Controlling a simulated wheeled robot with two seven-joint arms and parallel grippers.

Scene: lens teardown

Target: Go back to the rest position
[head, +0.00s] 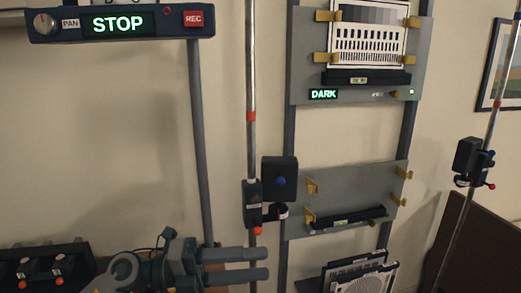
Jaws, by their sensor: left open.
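My left gripper (264,264) is low in the head view, just left of the middle, its arm coming in from the bottom left. Its two grey fingers point right, one above the other, with a gap between them. Nothing shows between them. The fingertips overlap the lower part of a vertical pole in the picture; I cannot tell whether they touch it. My right gripper is not in view.
A control box (120,22) reading STOP hangs at the upper left. A pole (251,80) with a dark clamp stands in the middle. The upper panel (300,60) holds a test chart (368,15); the lower panel (345,190) is empty. Framed charts (360,280) stand below. Another pole (492,115) is right.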

